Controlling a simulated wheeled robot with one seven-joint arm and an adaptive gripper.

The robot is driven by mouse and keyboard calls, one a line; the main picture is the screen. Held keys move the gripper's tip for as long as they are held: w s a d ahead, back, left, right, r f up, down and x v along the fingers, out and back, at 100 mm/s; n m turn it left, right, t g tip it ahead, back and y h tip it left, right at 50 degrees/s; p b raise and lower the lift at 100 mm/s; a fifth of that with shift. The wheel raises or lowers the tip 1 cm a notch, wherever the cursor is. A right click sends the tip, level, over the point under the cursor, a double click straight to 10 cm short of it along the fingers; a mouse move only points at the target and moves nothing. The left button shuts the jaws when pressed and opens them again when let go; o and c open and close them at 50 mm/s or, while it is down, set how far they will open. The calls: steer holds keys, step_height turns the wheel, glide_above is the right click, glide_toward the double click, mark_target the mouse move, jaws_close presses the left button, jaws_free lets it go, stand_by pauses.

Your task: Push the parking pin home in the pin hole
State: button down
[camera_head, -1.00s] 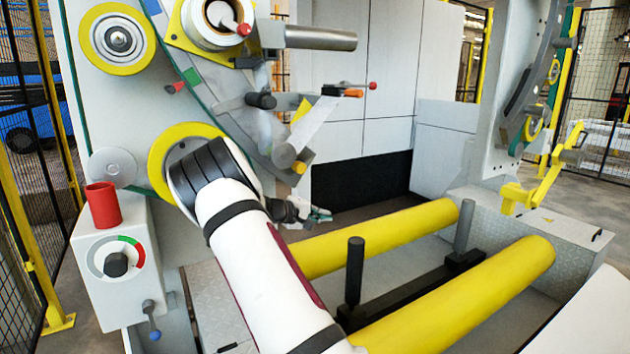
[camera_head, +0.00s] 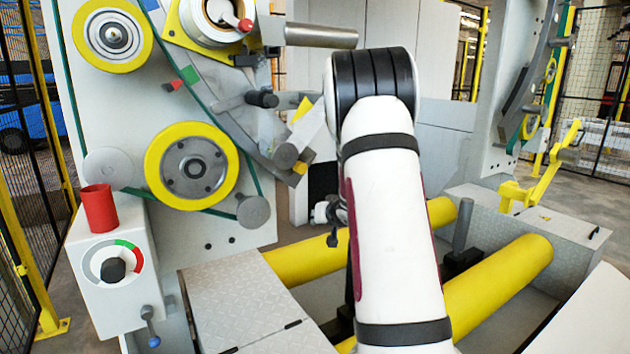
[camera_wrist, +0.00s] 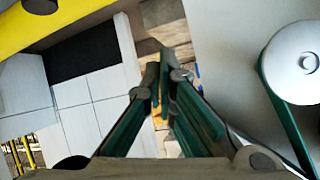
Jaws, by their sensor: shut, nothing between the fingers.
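My gripper (camera_head: 328,212) shows partly in the head view, left of my forearm and in front of the grey machine. In the wrist view its green-padded fingers (camera_wrist: 160,72) meet at the tips, with nothing held between them. A small red-ended pin (camera_head: 174,86) sticks out at the left edge of the grey ring, beside a green patch. It may be the parking pin, but I cannot tell for sure. My gripper is well apart from it, lower and to the right. I cannot make out the pin hole or how deep any pin sits.
A yellow-rimmed wheel (camera_head: 192,167) and a grey roller (camera_head: 253,210) sit on the machine's face. A control box (camera_head: 115,265) with a red cylinder (camera_head: 99,208) on top stands at left. Yellow rollers (camera_head: 505,280) lie low at right. A disc with a green belt (camera_wrist: 291,62) shows in the wrist view.

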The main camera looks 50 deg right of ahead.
mark_target(302, 169)
steer(key=s+a+r+m+t, duration=0.25)
steer(key=r+t, duration=0.35)
steer(key=r, duration=0.8)
steer(key=shift+a+b+x, duration=0.2)
steer(key=shift+b+x, duration=0.25)
steer(key=shift+x, duration=1.9)
steer(key=shift+w, duration=0.5)
steer(key=shift+s, duration=0.1)
steer(key=v, duration=1.4)
steer(key=shift+s+f, duration=0.25)
steer(key=shift+s, duration=0.05)
